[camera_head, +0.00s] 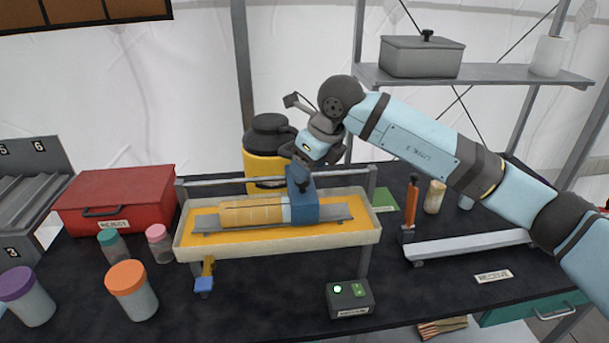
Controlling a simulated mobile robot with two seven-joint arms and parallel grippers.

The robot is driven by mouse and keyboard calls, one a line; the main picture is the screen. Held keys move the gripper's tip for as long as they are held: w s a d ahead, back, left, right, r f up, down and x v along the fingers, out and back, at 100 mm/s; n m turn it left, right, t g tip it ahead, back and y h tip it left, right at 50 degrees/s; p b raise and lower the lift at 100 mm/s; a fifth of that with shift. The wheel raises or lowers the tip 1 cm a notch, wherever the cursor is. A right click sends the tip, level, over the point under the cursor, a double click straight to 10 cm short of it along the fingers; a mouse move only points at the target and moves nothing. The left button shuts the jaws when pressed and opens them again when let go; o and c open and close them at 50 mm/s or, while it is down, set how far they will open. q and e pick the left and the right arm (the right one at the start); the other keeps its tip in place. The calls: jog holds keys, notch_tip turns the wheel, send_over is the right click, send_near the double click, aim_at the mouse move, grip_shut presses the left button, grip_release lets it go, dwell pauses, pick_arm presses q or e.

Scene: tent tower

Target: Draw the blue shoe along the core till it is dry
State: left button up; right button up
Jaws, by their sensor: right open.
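The blue shoe (305,208) sits at the right part of the core, with an upright blue handle on top. The core (250,213) is a pale orange, banded cylinder lying on a grey cradle (335,213) inside a cream tray (280,243) with a yellow floor. My right gripper (300,178) is open at the shoe's handle, reaching down from above; its fingers are small and dark, so I cannot tell whether they touch the handle. The core's right end is hidden by the shoe. My left gripper is out of view.
A metal rail (215,181) runs behind the tray, with a yellow jug (265,165) beyond. A red box (115,200) and lidded jars (133,290) stand left. A switch box (350,297) with a lit green lamp is in front; a grey channel (470,244) lies right.

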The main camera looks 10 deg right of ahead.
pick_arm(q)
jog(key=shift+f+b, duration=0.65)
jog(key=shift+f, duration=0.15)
pick_arm(e)
jog(key=v, duration=1)
jog(key=shift+r, duration=0.25)
jog(key=shift+s, duration=0.15)
